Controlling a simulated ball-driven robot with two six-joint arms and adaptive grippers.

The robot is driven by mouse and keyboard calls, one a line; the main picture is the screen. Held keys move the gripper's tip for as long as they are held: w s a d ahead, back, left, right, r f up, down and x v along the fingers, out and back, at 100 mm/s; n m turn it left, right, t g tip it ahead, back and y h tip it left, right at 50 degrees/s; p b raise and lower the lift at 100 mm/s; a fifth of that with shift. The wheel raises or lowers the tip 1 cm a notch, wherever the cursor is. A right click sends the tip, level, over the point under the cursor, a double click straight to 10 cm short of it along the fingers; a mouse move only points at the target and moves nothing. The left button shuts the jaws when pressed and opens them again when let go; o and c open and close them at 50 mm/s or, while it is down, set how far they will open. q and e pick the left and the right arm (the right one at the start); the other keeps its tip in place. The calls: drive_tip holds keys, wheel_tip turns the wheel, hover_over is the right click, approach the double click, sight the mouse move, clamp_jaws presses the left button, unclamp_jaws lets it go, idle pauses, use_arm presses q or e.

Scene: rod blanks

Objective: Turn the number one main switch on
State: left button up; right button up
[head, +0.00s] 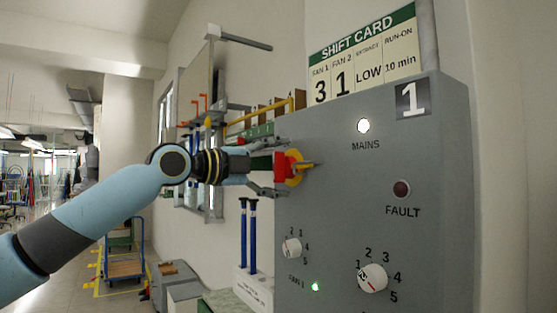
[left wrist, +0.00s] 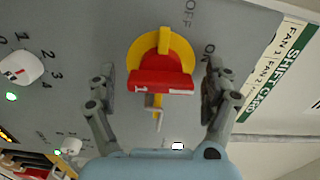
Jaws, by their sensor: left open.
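The number one main switch is a red handle (head: 283,168) on a yellow disc, on the left part of the grey panel front (head: 335,210) marked 1. In the left wrist view the red handle (left wrist: 160,83) lies across the disc, and a yellow tab points to the top of the picture, nearer the OFF lettering than the ON lettering. My left gripper (head: 268,170) is at the switch. In the left wrist view its open fingers (left wrist: 158,88) stand on either side of the handle, with gaps showing. My right gripper is not in view.
The MAINS lamp (head: 363,126) is white and bright; the FAULT lamp (head: 401,189) is dark red. Two white fan knobs (head: 372,278) (head: 292,247) sit lower on the panel. A shift card (head: 362,58) stands above it. Tools and a rack hang on the wall behind my gripper.

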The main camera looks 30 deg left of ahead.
use_arm(q)
drive_tip(key=shift+d, duration=0.1)
drive_tip(key=c, duration=1.7)
drive_tip(key=shift+f+m+b, duration=0.1)
drive_tip(key=shift+m+b, duration=0.4)
drive_tip(key=shift+b, duration=0.6)
drive_tip(key=o, duration=1.7)
